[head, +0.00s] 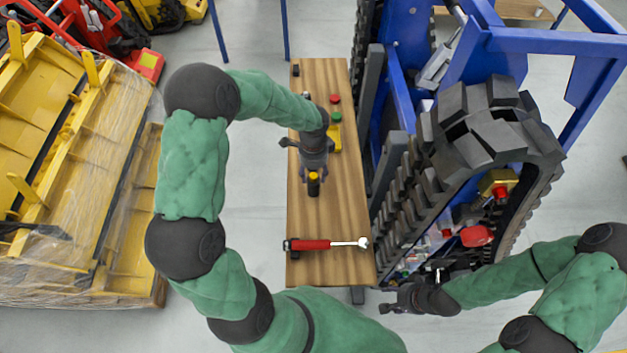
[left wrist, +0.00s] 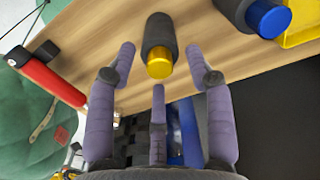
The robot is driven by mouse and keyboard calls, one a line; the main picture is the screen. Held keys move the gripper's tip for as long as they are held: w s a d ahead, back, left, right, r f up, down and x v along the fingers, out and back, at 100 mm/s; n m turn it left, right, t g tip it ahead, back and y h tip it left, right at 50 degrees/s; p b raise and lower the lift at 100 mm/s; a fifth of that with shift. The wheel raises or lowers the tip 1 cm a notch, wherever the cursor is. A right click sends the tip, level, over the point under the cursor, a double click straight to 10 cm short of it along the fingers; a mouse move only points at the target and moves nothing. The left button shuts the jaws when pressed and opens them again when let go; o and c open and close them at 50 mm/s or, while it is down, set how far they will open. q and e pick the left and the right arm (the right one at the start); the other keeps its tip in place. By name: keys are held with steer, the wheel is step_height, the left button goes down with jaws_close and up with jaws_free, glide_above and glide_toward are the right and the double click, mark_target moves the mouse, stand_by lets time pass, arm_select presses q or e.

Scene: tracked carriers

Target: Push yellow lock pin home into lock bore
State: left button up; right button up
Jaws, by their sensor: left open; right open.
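The yellow lock pin, a dark cylinder with a yellow end (head: 313,188), is at the wooden bench top near its middle. In the left wrist view the pin (left wrist: 159,40) lies between and ahead of the spread fingers, its yellow end toward the camera. My left gripper (head: 313,170) is open just beside the pin; no grip on it shows. My right gripper (head: 390,300) is open and empty beside the lower end of the tracked carrier (head: 492,137). I cannot make out the lock bore for certain.
A red-handled wrench (head: 312,245) lies across the bench (head: 347,205). A yellow tray (head: 336,143) and red- and green-topped pieces stand farther back. A blue-ended cylinder (left wrist: 268,17) shows in the left wrist view. The carrier's track borders the bench's right side. Wrapped yellow parts (head: 70,180) stand left.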

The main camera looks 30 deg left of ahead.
arm_select(q)
jaws_close()
step_height(320, 180, up, 10)
steer(key=p, duration=0.2)
stand_by(0.4)
